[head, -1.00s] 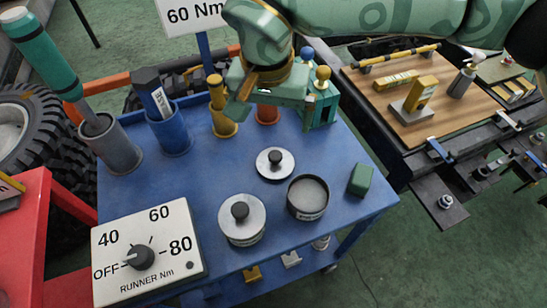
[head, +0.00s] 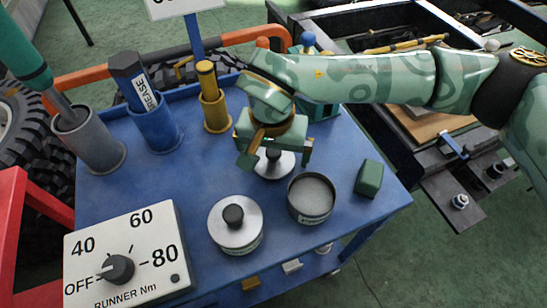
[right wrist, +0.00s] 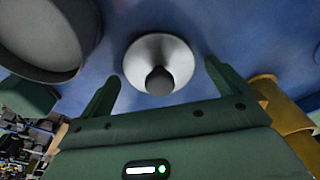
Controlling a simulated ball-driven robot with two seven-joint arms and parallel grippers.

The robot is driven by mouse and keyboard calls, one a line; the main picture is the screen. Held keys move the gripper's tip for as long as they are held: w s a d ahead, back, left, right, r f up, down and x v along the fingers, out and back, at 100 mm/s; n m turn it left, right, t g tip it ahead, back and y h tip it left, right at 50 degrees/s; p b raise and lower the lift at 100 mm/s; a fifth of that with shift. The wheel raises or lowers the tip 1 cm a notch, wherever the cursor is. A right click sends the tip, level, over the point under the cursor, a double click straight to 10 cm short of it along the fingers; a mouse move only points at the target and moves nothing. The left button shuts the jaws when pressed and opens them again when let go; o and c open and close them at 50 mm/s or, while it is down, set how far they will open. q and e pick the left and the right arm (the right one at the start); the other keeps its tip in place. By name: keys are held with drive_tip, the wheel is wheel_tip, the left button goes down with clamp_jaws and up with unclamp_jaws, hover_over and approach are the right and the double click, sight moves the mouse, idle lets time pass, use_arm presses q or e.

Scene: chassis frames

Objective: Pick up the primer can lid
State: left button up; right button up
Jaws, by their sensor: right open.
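A loose silver lid with a dark knob (head: 287,167) lies on the blue cart top behind an open can (head: 312,198). I take it as the primer can lid, though no label on it is readable. It also shows in the right wrist view (right wrist: 140,60). My right gripper (head: 276,158) is open and empty, pointing down over the lid and partly hiding it. In the right wrist view the knob lies ahead between the spread fingertips (right wrist: 162,72), touching neither as far as I can tell. A second can (head: 235,236) wears its own knobbed lid. My left gripper is not in view.
A green block (head: 369,178) sits right of the open can. Yellow (head: 214,110), blue (head: 160,128) and grey (head: 92,142) holders stand along the back left. A white dial box (head: 125,255) fills the front left. Bare cart top lies left of the lid.

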drive_tip(key=c, duration=1)
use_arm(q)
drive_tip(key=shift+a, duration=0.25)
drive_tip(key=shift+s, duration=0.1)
use_arm(e)
drive_tip(key=shift+r, duration=0.1)
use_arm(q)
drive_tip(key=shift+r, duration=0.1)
